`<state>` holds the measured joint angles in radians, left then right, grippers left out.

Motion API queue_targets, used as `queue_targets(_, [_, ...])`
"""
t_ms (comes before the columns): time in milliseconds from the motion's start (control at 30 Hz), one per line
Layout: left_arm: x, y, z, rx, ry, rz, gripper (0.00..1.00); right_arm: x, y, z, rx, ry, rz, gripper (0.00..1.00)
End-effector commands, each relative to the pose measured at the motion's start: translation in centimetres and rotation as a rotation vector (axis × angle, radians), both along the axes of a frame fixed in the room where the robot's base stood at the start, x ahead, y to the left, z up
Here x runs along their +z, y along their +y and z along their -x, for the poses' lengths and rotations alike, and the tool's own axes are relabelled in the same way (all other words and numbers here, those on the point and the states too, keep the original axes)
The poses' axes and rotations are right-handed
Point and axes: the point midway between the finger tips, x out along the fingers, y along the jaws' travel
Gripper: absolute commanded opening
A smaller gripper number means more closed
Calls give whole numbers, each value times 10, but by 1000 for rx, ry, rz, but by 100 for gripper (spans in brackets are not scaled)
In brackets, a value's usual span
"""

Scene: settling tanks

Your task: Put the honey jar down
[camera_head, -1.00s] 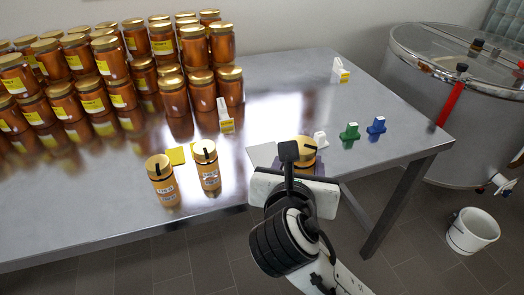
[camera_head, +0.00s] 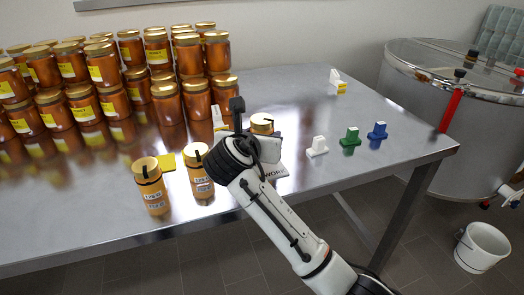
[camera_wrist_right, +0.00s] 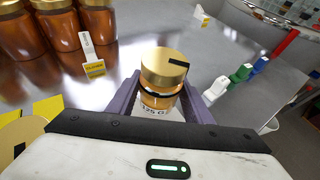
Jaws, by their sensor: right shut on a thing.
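My right gripper (camera_wrist_right: 163,105) is shut on a honey jar with a gold lid (camera_wrist_right: 163,69). The jar sits upright between the purple fingers in the wrist view, and part of a white label shows on it. In the head view the held jar's lid (camera_head: 262,119) shows behind my right wrist, which hides most of the gripper. I cannot tell whether the jar touches the table. Two similar labelled jars, one to the left (camera_head: 151,187) and one nearer my gripper (camera_head: 199,175), stand on the metal table (camera_head: 310,105). My left gripper is not in view.
Several large honey jars (camera_head: 170,103) crowd the back left. Yellow squares (camera_head: 166,162) lie behind the two labelled jars. White (camera_head: 317,147), green (camera_head: 350,137) and blue (camera_head: 377,131) blocks stand right. The table's middle back is clear.

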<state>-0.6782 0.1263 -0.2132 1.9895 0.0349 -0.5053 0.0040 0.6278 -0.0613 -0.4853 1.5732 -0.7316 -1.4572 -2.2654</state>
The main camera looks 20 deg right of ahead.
Motion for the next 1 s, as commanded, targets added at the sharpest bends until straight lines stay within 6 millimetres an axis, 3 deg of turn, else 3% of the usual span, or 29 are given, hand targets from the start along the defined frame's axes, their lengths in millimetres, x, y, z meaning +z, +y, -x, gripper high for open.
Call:
queue_targets(267, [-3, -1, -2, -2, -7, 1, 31, -35, 0, 0, 0, 0, 2, 16])
queue_targets(633, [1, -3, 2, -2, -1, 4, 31, -37, 0, 0, 0, -1, 2, 16])
queue_targets(667, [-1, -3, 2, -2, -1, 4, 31, -39, 0, 0, -1, 1, 1, 51])
queue_targets(733, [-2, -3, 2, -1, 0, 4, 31, -39, 0, 1, -1, 1, 1, 63])
queue_targets(1000, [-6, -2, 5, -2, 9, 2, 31, -39, 0, 0, 0, 0, 1, 64])
